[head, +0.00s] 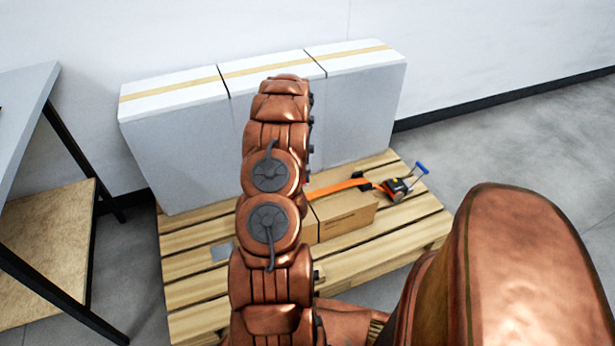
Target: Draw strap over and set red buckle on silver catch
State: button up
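An orange strap (338,187) lies over the top of a brown cardboard box (345,215). Its right end runs to a dark ratchet with a blue handle (421,168) at the right side of the pallet. Its left part goes out of sight behind my arm. My gripper does not show; only my copper-coloured arm links are visible.
The box stands on a wooden pallet (190,292). Tall white boxes with tan tape (180,150) stand along its back, near the wall. A table with black legs and a wooden lower shelf (45,240) is at the left. Grey floor (500,150) is open at the right.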

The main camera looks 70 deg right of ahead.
jog(key=b, duration=0.3)
send_over(223, 253)
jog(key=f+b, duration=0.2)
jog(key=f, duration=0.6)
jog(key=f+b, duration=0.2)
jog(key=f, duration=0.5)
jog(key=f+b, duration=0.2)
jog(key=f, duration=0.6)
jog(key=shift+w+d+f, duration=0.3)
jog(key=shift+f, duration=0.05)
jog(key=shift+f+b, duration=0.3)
dwell(0.7)
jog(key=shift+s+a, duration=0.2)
dwell(0.7)
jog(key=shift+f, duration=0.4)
dwell(1.4)
